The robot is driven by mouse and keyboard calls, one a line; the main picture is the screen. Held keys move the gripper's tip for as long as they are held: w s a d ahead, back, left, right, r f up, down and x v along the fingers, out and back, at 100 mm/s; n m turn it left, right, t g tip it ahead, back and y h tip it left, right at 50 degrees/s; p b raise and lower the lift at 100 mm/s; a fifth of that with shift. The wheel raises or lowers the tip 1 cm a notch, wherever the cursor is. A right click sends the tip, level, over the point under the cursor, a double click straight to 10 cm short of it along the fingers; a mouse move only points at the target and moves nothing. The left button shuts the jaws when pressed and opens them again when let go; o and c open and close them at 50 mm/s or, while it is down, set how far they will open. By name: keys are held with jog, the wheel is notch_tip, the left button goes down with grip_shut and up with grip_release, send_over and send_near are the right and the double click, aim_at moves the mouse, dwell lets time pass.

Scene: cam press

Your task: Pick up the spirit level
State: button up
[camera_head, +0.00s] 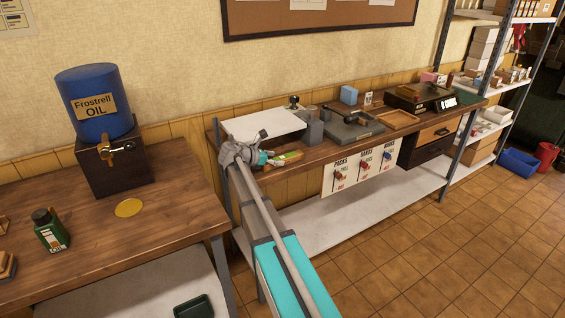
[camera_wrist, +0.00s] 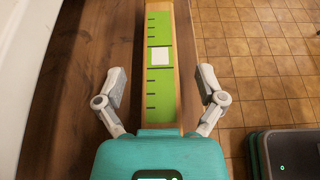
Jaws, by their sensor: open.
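The spirit level (camera_wrist: 159,102) is a long green bar with wooden edges, dark tick marks and a white square. In the wrist view it runs from the top edge down to my gripper's palm. In the head view its green and orange part (camera_head: 291,156) shows on the brown workbench (camera_head: 328,152), just right of my gripper. My gripper (camera_wrist: 161,88) is open. Its fingers are on either side of the level, with a visible gap on each side. The height of the fingertips over the bar cannot be told. My arm hides part of the bench's left end.
A white panel (camera_head: 262,125), grey block (camera_head: 315,134) and grey plate with a black handle (camera_head: 352,129) stand behind and right of the level. A labelled board (camera_head: 360,166) hangs at the bench front. A separate table (camera_head: 165,222) with an oil barrel (camera_head: 93,102) is at left.

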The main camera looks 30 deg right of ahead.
aim_at(276, 159)
grip_shut()
dwell(0.6)
jog(key=shift+r, duration=0.2)
notch_tip(276, 159, up, 3)
jog(key=p, duration=0.3)
jog(key=s+d+r+p, duration=0.7)
jog(key=d+r+p, duration=0.2)
jog(key=d, duration=0.3)
jog(key=shift+r+p, duration=0.3)
jog(key=shift+p, duration=0.2)
jog(key=shift+s, duration=0.1)
jog(key=shift+s, duration=0.1)
